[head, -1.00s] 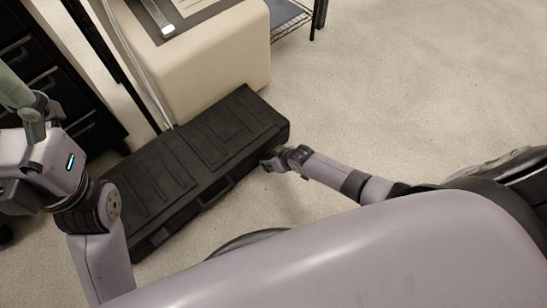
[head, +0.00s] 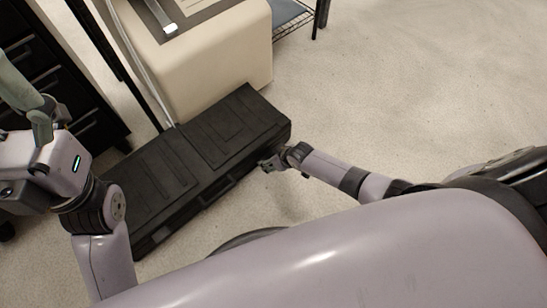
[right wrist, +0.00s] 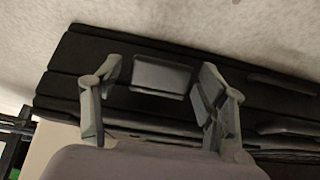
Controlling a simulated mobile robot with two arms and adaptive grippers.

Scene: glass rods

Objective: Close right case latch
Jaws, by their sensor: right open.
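The long black case (head: 190,150) lies shut on the floor, its lid down. My right gripper (head: 268,163) is at the case's front side near its right end. In the right wrist view its two grey fingers (right wrist: 160,95) are spread open. The right case latch (right wrist: 160,77), a dark rectangular plate, shows between and beyond the fingers, with no clear contact. Whether the latch is fastened is hard to tell. In the head view the gripper hides it. My left gripper (head: 38,112) is raised at the left edge, away from the case; its jaw opening is unclear.
A cream-coloured cabinet (head: 215,70) stands right behind the case. A dark drawer unit (head: 60,65) is at the left, and a wire shelf (head: 295,20) at the top. The pale floor (head: 420,80) to the right is clear.

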